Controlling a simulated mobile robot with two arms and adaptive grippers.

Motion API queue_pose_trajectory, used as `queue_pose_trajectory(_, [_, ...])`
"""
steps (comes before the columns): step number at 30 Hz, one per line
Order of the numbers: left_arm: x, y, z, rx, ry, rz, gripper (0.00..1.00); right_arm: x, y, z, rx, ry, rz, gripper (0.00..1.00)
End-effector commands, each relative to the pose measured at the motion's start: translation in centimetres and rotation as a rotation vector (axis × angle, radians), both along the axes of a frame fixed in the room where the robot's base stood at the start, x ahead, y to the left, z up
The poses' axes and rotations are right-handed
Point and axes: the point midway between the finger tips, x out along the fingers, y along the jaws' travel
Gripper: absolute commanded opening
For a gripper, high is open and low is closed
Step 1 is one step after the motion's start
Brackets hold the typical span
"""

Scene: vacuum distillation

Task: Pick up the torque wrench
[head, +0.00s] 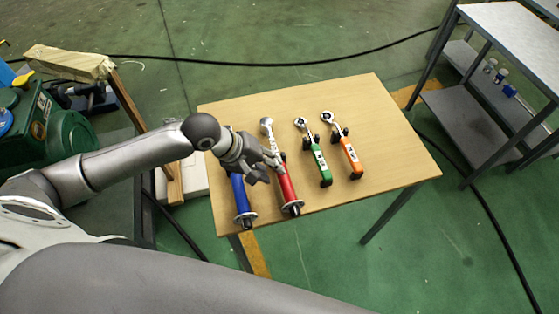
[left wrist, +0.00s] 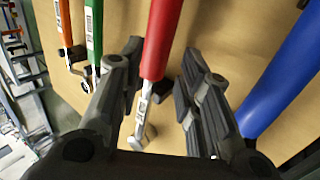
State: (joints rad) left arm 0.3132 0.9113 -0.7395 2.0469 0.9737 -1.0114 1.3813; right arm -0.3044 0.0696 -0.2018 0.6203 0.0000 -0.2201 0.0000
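Several wrenches lie side by side on the wooden table (head: 395,165). A red-handled wrench (head: 287,188) has a silver shaft and head pointing to the far side. A blue-handled wrench (head: 240,193) is to its left, partly hidden by my arm. A green wrench (head: 321,162) and an orange wrench (head: 351,157) are to its right. My left gripper (head: 272,167) is open over the red wrench. In the left wrist view, the red handle (left wrist: 160,38) shows between the spread fingers (left wrist: 162,62), with no clear grip on it. My right gripper is out of view.
The blue handle (left wrist: 280,85) is close to one finger in the left wrist view. Small dark supports stand beside the wrenches. A grey shelf table (head: 510,45) is at the right and a green machine (head: 45,135) at the left. The table's right part is clear.

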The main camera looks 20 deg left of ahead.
Motion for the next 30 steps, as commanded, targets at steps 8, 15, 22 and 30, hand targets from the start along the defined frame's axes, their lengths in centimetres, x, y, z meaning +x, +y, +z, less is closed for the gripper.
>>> queue_pose_trajectory(8, [1.0,-1.1,-1.7,-0.002,0.0,-0.001,0.33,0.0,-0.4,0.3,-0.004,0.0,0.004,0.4])
queue_pose_trajectory(15, [2.2,-2.3,-4.2,-0.001,-0.001,-0.001,0.33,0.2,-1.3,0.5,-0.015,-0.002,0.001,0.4])
queue_pose_trajectory(22, [2.3,-2.5,-4.7,0.0,-0.001,-0.002,0.33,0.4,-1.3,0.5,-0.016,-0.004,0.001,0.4])
queue_pose_trajectory(30, [2.3,-2.5,-4.7,0.0,-0.001,-0.002,0.09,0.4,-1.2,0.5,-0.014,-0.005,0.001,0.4])
